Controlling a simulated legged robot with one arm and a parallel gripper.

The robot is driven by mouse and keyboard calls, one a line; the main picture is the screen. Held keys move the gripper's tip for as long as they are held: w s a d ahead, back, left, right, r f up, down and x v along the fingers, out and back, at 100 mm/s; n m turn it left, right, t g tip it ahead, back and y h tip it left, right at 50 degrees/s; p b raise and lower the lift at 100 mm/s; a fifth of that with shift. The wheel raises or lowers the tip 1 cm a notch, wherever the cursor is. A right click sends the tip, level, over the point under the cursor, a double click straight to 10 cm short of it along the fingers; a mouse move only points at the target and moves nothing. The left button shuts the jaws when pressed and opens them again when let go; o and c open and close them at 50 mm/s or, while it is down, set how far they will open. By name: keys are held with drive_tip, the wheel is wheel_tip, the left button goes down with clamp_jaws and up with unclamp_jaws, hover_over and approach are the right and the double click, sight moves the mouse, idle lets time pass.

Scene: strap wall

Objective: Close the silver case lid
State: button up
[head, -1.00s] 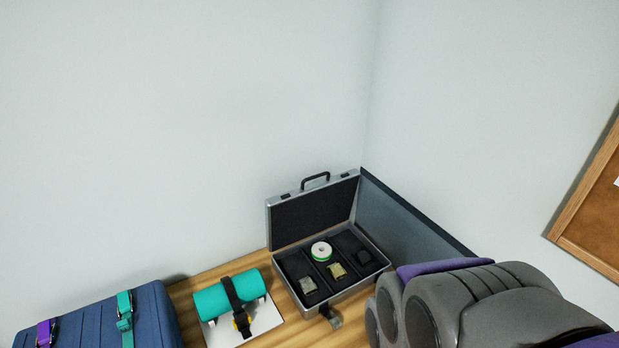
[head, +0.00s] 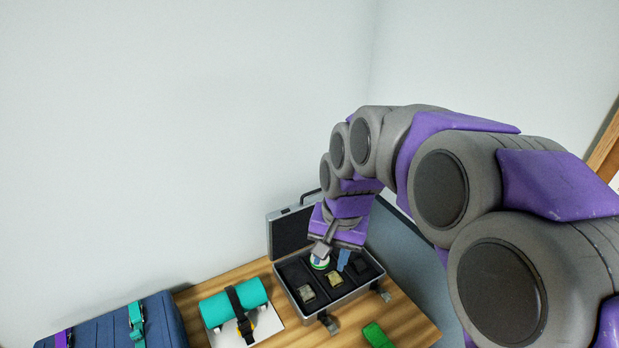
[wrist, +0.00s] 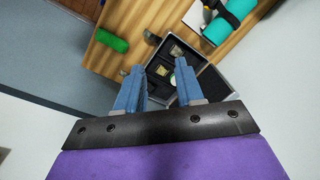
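The silver case (head: 347,293) stands on the wooden table with its lid (head: 289,232) raised at the back, near the wall. Its dark compartments hold two buckle-like pieces (head: 307,292) and a white and green roll (head: 320,262). My gripper (head: 333,257) is over the case, in front of the lid, and its arm hides the lid's right part. In the wrist view my gripper (wrist: 132,92) has two blue fingers apart with nothing between them, and the case (wrist: 207,97) lies beyond them. I cannot tell whether a finger touches the roll.
A teal roll with a black strap (head: 234,302) lies on a white board left of the case. A blue case (head: 110,325) is further left. A green roll (head: 377,335) lies in front. Bare wood (head: 408,318) shows at the right front.

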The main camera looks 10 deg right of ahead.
drive_tip(key=w+r+m+t+p, duration=0.1)
drive_tip(key=w+r+m+p, duration=0.15)
drive_tip(key=w, duration=0.65)
drive_tip(key=w+r+m+t+p, duration=0.1)
drive_tip(key=w+r+m+p, duration=0.15)
drive_tip(key=w, duration=0.65)
drive_tip(key=m+p, duration=0.4)
drive_tip(key=p, duration=0.1)
approach(309, 193)
drive_tip(key=shift+t, duration=0.5)
drive_tip(key=x, duration=0.2)
drive_tip(key=p+x, duration=0.1)
drive_tip(key=x, duration=0.2)
drive_tip(key=p+x, duration=0.1)
drive_tip(key=x, duration=0.1)
drive_tip(key=shift+s+f, duration=0.2)
drive_tip(key=shift+f, duration=0.3)
drive_tip(key=shift+c, duration=0.4)
clamp_jaws()
